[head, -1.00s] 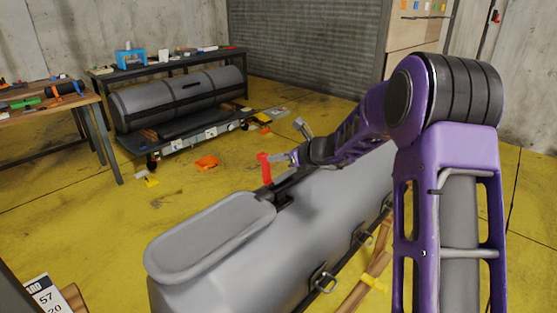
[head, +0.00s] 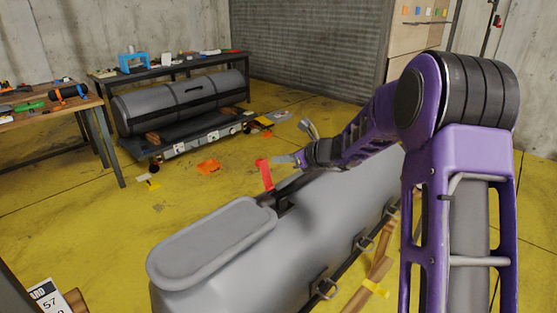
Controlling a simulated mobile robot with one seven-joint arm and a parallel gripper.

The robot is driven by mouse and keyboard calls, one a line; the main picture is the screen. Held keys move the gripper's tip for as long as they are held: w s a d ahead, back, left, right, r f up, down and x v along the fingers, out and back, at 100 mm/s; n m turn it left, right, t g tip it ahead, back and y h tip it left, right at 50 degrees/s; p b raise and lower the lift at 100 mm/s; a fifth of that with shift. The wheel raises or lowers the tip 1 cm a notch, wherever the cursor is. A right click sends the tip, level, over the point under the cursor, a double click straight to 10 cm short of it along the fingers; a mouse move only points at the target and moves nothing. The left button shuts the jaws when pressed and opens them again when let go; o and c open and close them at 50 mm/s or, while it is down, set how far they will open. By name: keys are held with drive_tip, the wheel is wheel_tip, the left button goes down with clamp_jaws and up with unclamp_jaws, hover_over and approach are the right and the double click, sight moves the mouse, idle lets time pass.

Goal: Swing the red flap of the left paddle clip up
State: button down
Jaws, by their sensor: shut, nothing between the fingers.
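The red flap (head: 264,174) stands up, tilted slightly left, above the dark clip (head: 268,199) on top of the grey boat tube (head: 320,220). My gripper (head: 276,160) is shut and empty, with its tip just right of the flap's upper end. I cannot tell whether the tip touches the flap. My purple arm reaches in from the right, and the paddle itself is not clearly visible.
A grey oval pad (head: 212,240) lies on the tube's near end. A workbench (head: 45,120) and a cart with a grey roll (head: 185,100) stand behind.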

drive_tip(key=v, duration=1.6)
drive_tip(key=shift+d+r, duration=0.15)
